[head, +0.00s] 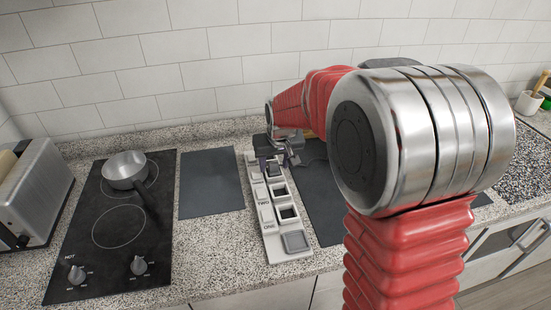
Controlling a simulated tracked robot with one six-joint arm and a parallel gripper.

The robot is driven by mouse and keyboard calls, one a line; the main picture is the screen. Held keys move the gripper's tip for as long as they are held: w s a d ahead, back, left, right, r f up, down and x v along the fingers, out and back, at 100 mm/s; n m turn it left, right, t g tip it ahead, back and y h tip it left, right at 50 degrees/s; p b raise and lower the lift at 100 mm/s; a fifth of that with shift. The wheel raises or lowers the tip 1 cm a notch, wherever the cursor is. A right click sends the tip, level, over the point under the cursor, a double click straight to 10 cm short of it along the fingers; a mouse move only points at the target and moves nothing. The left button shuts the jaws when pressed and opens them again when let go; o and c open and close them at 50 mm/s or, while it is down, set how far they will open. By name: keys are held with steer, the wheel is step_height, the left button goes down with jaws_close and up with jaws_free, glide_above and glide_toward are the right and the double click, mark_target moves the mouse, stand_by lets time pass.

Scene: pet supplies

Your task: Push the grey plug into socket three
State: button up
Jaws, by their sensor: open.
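A long white socket strip (275,250) lies on the counter, running away from me. Its labels ONE and TWO can be read; the farther lettering is too small to read. Two dark square openings show in it, the nearer one (288,213) and the farther one (280,189). A dark grey block, which looks like the grey plug (273,168), stands at the strip beyond these openings. I cannot tell how deep it sits. My gripper (279,158) is open at the far part of the strip, close to this block. Its fingers are small and partly hide the strip's far end.
Dark mats (210,183) flank the strip. A cooktop (75,232) with a metal pan (125,168) and a toaster (32,190) stand left. My red arm hides much of the right counter.

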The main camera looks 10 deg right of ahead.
steer(key=shift+w+f, duration=0.1)
steer(key=shift+f, duration=0.05)
steer(key=shift+c, duration=0.5)
steer(key=c, duration=1)
steer(key=o, duration=1.2)
steer(key=shift+c, duration=0.2)
